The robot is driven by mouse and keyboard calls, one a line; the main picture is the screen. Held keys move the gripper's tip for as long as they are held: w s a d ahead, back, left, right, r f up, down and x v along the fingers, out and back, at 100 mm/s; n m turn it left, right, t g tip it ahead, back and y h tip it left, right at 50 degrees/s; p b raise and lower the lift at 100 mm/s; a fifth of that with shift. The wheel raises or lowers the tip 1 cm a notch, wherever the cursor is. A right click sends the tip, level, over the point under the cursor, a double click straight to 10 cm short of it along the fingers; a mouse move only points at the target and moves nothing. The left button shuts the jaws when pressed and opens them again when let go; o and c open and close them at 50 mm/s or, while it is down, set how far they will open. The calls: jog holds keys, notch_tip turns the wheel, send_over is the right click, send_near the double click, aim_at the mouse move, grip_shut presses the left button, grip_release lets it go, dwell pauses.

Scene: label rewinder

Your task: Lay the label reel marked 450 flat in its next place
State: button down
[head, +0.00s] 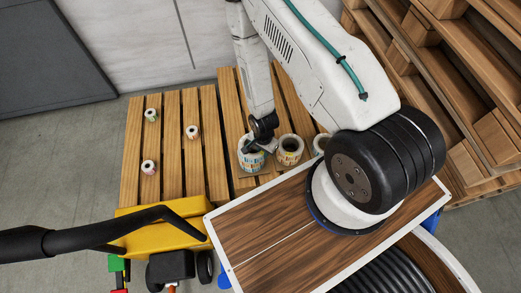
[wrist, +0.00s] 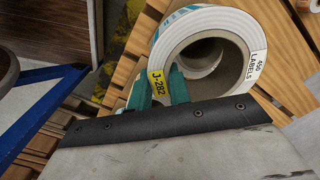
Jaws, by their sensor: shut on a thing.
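The reel marked 450 LABELS (wrist: 258,62) is a thick white ring with a dark hollow core. In the head view the held reel (head: 251,161) is at the left end of a short row on the wooden pallet. My gripper (wrist: 160,90) is shut on its wall, with green fingertips either side of a yellow tag J-282 (wrist: 157,88). In the head view the gripper (head: 257,143) reaches down from above. The reel's axis looks roughly upright. I cannot tell whether its underside touches the surface below.
A similar reel (head: 290,150) stands close right of the held one, and another (head: 320,143) is partly hidden by my arm. Small reels (head: 192,132) are spread over the pallet's left (head: 133,150). Stacked pallets (head: 470,90) stand at right. A yellow part (head: 160,232) is in front.

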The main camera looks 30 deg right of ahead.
jog(key=shift+w+d+f, duration=0.1)
jog(key=shift+w+d, duration=0.05)
jog(key=shift+w, duration=0.85)
jog(key=shift+w+f, duration=0.15)
jog(key=shift+f, duration=0.75)
jog(key=shift+w+f, duration=0.15)
jog(key=shift+f, duration=0.75)
jog(key=shift+f, duration=0.45)
jog(key=c, duration=1.3)
grip_release()
jog(key=shift+r, duration=0.2)
